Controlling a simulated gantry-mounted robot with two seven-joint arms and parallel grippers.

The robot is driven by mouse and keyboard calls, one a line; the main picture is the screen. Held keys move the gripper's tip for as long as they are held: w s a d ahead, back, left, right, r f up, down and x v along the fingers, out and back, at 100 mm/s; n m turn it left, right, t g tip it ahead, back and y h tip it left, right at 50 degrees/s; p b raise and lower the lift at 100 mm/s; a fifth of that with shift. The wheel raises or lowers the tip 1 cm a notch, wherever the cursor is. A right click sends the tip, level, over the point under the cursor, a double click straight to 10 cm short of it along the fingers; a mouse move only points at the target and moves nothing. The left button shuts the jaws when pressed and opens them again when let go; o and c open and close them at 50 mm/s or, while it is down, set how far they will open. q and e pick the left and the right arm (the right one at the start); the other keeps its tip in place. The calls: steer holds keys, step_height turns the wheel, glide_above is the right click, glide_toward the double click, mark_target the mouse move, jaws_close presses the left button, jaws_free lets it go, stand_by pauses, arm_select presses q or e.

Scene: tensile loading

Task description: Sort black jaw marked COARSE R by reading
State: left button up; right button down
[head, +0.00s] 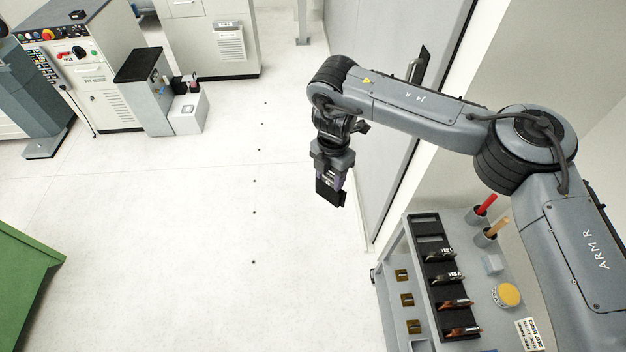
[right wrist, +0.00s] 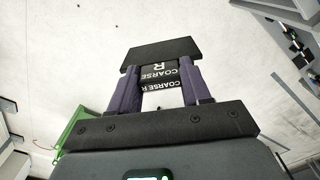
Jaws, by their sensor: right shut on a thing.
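The black jaw (head: 331,191) hangs in the air over the pale floor, held by my right gripper (head: 333,172). In the right wrist view the jaw (right wrist: 160,50) is a dark block with white lettering, "COARSE R", between the two purple fingers of the right gripper (right wrist: 161,88). The fingers are shut on it. In the head view the jaw's lettering is too small to read. My left gripper is not in view.
A grey cart (head: 410,290) at the lower right bears a black rack (head: 428,226) with several marked jaws, plus cups and a yellow-topped round container (head: 508,295). A green object (head: 25,285) stands at the left. Machine cabinets (head: 95,75) stand at the back left. The middle floor is clear.

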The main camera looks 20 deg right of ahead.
steer(key=d+f+n+b, duration=0.3)
steer(key=d+f+n, duration=0.6)
steer(key=d, duration=0.7)
steer(key=s+d+f+b, duration=0.1)
steer(key=s+d+f, duration=0.5)
steer(key=d, duration=0.4)
steer(key=s+d+f+b, duration=0.2)
steer(key=s+d+f, duration=0.3)
steer(key=d, duration=0.5)
steer(key=shift+s+f, duration=0.35)
steer(key=shift+f, duration=0.35)
step_height(320, 180, down, 4)
steer(key=shift+r+b, duration=0.1)
steer(key=shift+b, duration=0.5)
steer(key=shift+w+d, duration=0.1)
